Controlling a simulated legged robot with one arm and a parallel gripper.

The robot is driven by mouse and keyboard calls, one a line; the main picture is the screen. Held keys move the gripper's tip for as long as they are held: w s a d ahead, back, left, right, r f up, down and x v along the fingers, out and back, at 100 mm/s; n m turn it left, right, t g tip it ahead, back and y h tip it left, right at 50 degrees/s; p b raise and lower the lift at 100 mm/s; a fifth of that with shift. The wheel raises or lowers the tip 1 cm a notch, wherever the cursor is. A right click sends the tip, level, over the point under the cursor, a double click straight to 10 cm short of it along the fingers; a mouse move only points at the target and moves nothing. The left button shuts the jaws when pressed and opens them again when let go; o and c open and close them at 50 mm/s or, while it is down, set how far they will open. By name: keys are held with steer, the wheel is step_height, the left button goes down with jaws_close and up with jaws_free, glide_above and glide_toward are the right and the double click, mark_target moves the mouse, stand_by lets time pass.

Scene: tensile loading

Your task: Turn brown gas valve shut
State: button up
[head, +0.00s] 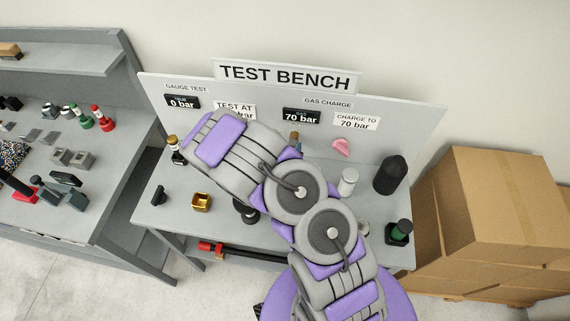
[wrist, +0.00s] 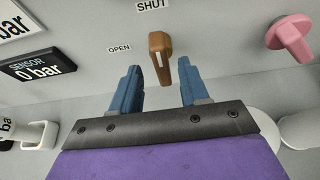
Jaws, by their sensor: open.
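The brown gas valve (wrist: 160,44) is on the grey panel at the upper middle of the wrist view. Its handle stands roughly upright in the picture, with a white stripe on its lower part. The label SHUT (wrist: 153,5) is above it and OPEN (wrist: 119,48) is to its left. My gripper (wrist: 159,70) is open, its blue fingers on either side of the handle's lower end in the picture; I see no contact. In the head view the brown valve (head: 294,137) shows only partly beside my arm, which hides my gripper there.
A pink handle (wrist: 291,37) is to the right of the brown valve. A sensor display (wrist: 38,67) reading 0 bar is at left. In the head view, a white cylinder (head: 348,181) and a black bottle (head: 390,175) stand on the bench right of my arm. Cardboard boxes (head: 500,210) stand farther right.

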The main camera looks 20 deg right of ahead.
steer(key=p+v, duration=1.3)
steer(key=shift+a+p, duration=0.2)
steer(key=shift+p, duration=0.1)
steer(key=shift+w+r, duration=0.1)
